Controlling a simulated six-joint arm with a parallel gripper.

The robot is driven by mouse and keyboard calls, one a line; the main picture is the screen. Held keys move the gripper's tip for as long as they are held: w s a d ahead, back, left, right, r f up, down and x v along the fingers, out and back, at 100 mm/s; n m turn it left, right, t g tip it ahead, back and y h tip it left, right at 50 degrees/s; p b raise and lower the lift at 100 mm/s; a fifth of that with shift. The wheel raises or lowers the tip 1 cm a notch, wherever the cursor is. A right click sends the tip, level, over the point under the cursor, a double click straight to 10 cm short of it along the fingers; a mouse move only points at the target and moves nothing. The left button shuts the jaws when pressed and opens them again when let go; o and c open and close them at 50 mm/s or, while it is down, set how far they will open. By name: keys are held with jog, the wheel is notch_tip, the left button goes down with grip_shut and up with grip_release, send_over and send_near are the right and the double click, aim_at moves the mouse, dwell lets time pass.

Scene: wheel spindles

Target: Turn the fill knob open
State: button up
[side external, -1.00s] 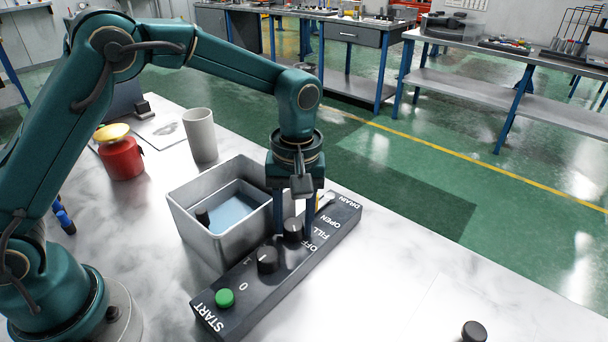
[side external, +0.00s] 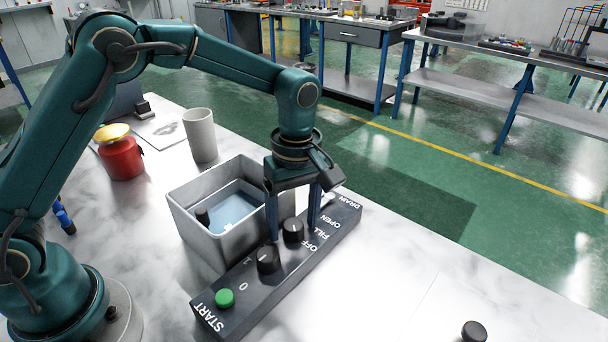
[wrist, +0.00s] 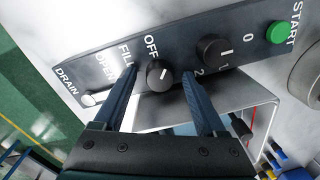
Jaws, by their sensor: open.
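The fill knob (wrist: 159,75) is a round black knob with a white pointer line, on a dark control panel (side external: 230,312). In the wrist view its line slants to the upper right, near the OFF lettering. It also shows in the side view (side external: 292,231). My gripper (side external: 293,233) points down over the panel, with its blue fingers open. In the wrist view the fingers of my gripper (wrist: 157,78) stand on either side of the knob, with visible gaps. I cannot tell how deep the tips reach.
A second black knob (side external: 267,260), marked 0, 1, 2, is close to one finger. A green START button (side external: 225,298) is at the panel's near end. A grey open bin (side external: 190,225) stands beside the panel. A pale lever (wrist: 93,98) is by DRAIN.

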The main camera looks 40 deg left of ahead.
aim_at(295, 221)
jog(key=shift+n, duration=0.7)
jog(key=shift+w+r+n, duration=0.1)
jog(key=shift+r+n, duration=0.25)
jog(key=shift+n, duration=0.05)
jog(key=shift+t, duration=0.4)
jog(key=r, duration=0.6)
jog(key=shift+w+a+r, duration=0.2)
jog(key=shift+w+r, duration=0.05)
jog(key=shift+r, duration=0.05)
jog(key=s+a+r+m+t, duration=0.4)
jog(key=s+a+r+m, duration=0.1)
jog(key=s+r, duration=0.45)
jog(key=s+a+f+m+t, duration=0.1)
jog(key=s+f+m, duration=0.55)
jog(key=m, duration=0.35)
notch_tip(295, 221, up, 7)
jog(key=w+a+g, duration=0.2)
jog(key=g, duration=0.1)
